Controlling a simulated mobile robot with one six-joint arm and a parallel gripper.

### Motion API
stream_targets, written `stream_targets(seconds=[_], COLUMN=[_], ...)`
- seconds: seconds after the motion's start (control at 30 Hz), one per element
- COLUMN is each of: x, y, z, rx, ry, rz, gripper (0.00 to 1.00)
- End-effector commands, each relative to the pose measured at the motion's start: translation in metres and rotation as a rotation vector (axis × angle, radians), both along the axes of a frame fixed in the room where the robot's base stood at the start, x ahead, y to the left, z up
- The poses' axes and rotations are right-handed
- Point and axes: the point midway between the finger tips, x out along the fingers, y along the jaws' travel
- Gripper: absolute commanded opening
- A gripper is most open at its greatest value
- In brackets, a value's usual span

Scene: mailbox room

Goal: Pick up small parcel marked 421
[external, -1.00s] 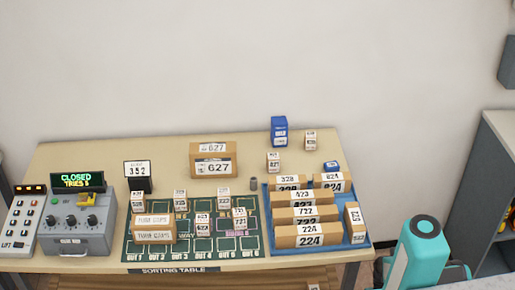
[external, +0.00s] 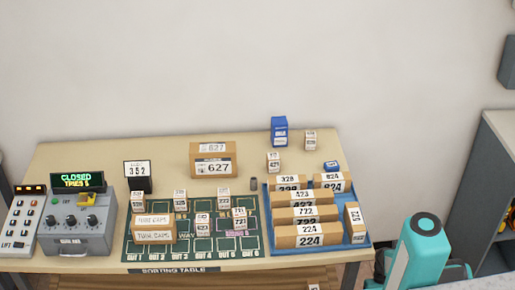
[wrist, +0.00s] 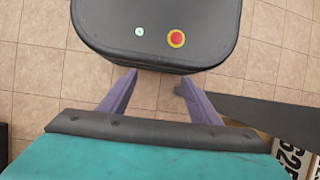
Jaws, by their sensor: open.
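Several small white-labelled parcels stand on the sorting table, but their numbers are too small to read surely, so I cannot tell which is 421. Two stand at the back right, a nearer one (external: 273,163) and a farther one (external: 310,140). Others stand on the green mat, such as a left one (external: 180,200), a middle one (external: 223,197) and a right one (external: 239,218). My gripper (wrist: 157,79) is open and empty in the wrist view, its purple fingers apart above my base and the tiled floor. It is out of sight in the external view.
A blue tray (external: 365,243) holds several long numbered boxes. A large 627 box (external: 213,160) and blue box (external: 279,131) stand behind. A control box (external: 76,232) showing CLOSED is at left. In the wrist view, a numbered label (wrist: 292,155) shows at lower right.

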Motion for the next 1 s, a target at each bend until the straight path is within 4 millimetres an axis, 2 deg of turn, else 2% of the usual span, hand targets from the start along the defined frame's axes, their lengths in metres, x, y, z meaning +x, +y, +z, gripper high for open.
stream_targets(seconds=[0.3, 0.57, 0.77, 1.0], x=[0.083, 0.148, 0.196, 0.248], y=[0.008, 0.01, 0.007, 0.001], z=[0.068, 0.132, 0.188, 0.262], rx=[0.147, 0.254, 0.32, 0.381], ry=[-0.167, -0.326, -0.458, -0.626], rz=[0.04, 0.094, 0.144, 0.216], gripper=[0.57, 0.57, 0.57, 0.57])
